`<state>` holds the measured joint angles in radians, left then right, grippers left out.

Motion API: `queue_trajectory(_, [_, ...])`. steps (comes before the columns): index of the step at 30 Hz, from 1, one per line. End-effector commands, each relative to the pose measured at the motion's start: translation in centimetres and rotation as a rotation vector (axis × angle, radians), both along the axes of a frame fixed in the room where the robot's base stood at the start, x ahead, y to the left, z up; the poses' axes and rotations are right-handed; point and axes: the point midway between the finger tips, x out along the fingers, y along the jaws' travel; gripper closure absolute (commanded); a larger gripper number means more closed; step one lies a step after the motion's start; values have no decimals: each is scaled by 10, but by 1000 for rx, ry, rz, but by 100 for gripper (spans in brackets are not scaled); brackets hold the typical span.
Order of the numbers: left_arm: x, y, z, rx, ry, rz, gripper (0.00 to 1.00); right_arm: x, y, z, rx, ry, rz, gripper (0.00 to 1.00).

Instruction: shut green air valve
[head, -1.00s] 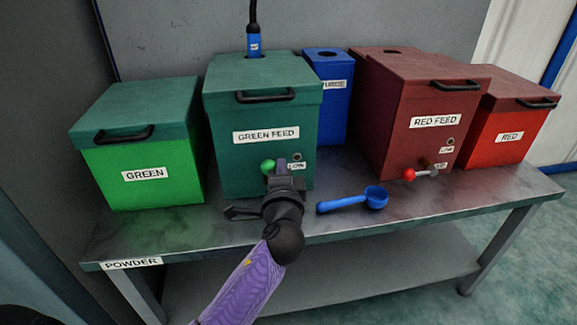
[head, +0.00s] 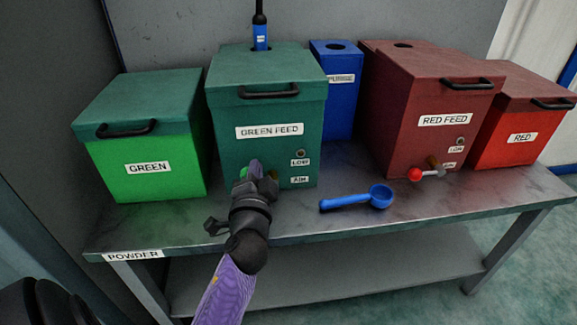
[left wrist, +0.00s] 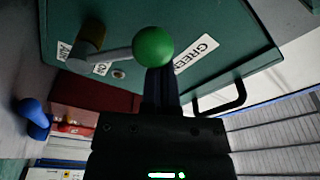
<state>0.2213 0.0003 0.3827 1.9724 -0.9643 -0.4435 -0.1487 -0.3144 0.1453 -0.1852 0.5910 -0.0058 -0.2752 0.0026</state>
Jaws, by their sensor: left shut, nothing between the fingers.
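The green feed box (head: 230,115) stands on the bench. Its air valve has a green ball knob (head: 243,174), mostly hidden behind my gripper in the head view. In the left wrist view the green knob (left wrist: 153,46) sits on a grey lever (left wrist: 116,54) that runs to a brass valve body (left wrist: 91,36) on the box front. My left gripper (head: 256,170) is shut and empty. Its fingertips (left wrist: 160,75) are right at the knob, partly covered by it; I cannot tell whether they touch. The AIR label (head: 300,180) is to the right of the gripper. My right gripper is out of view.
A green box (head: 150,175) stands to the left. The red feed box (head: 400,150), with its red-knobbed valve (head: 415,175), and a red box (head: 525,130) stand to the right. A blue scoop (head: 345,202) lies on the bench (head: 300,215). A blue box (head: 340,110) stands behind.

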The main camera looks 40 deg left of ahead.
Motion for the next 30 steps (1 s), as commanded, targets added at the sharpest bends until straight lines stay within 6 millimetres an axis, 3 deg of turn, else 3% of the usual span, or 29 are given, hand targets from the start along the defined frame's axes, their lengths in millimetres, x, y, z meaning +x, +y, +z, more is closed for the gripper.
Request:
queue_trajectory(12, [-14, 12, -17, 0, 3, 1, 100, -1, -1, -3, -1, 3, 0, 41])
queue_trajectory(30, [-21, 17, -28, 1, 2, 0, 100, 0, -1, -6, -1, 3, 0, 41])
